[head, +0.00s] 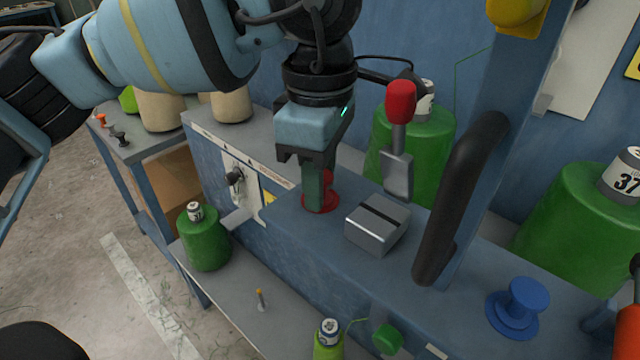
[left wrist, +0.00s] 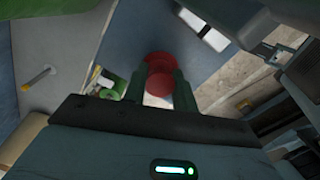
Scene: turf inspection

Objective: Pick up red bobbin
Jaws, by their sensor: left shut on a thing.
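The red bobbin (head: 328,200) stands on the blue machine top in the head view, largely hidden behind the fingers of my left gripper (head: 313,204). That gripper points straight down and is shut on the bobbin. In the left wrist view the bobbin's round red ends (left wrist: 158,86) show between the two dark green fingers of my left gripper (left wrist: 160,80). The bobbin appears to be at the machine surface; I cannot tell whether it is touching it. My right gripper is not in view.
A silver slotted block (head: 376,226) and a red-handled lever (head: 400,105) are just right of the gripper. A black curved handle (head: 455,200) and a blue bobbin (head: 514,306) stand further right. Green yarn cones (head: 205,240) stand around the machine.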

